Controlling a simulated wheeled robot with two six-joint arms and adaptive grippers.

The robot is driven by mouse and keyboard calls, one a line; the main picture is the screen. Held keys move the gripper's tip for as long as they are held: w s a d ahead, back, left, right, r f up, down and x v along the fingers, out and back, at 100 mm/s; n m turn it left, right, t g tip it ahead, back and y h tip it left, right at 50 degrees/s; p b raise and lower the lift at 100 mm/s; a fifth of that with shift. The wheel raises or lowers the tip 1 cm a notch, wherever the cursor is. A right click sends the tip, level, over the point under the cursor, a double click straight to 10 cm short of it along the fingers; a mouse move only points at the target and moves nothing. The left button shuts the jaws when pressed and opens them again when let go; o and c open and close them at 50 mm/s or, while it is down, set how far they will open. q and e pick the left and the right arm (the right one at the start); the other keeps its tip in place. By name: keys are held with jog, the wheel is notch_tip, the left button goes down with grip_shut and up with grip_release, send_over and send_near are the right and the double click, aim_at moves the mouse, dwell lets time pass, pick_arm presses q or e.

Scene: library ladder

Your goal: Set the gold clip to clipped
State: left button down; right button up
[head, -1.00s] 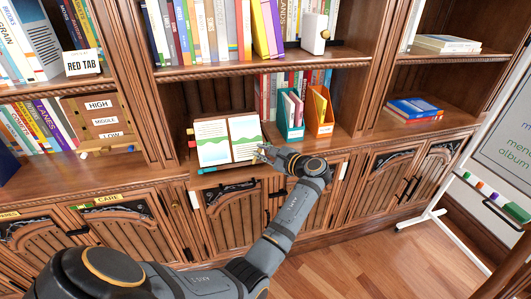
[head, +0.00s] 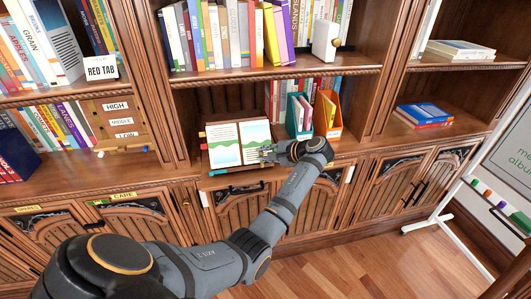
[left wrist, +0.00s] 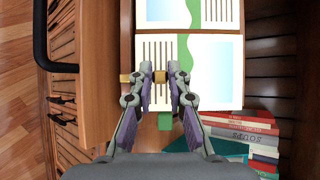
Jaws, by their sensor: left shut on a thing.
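An open book (head: 224,145) with text and green-and-blue pictures stands tilted on the lower shelf's front ledge. In the left wrist view its pages (left wrist: 215,60) fill the upper middle. The gold clip (left wrist: 129,77) is at the page's lower edge; a gold part sticks out left of my fingers and more gold shows between them. My left gripper (left wrist: 159,76) is shut on the clip. In the head view the left gripper (head: 267,153) is at the book's lower right corner, and the clip cannot be made out there. My right gripper is not in view.
Teal (head: 299,115) and orange (head: 328,114) file holders stand right of the book. Red books (left wrist: 240,125) lie close to the gripper in the left wrist view. Cabinet doors with dark handles are below the ledge. A whiteboard (head: 510,150) stands at the right.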

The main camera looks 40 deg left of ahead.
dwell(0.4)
pick_arm(q)
jog(key=c, duration=1.3)
grip_release()
jog(key=v, duration=1.2)
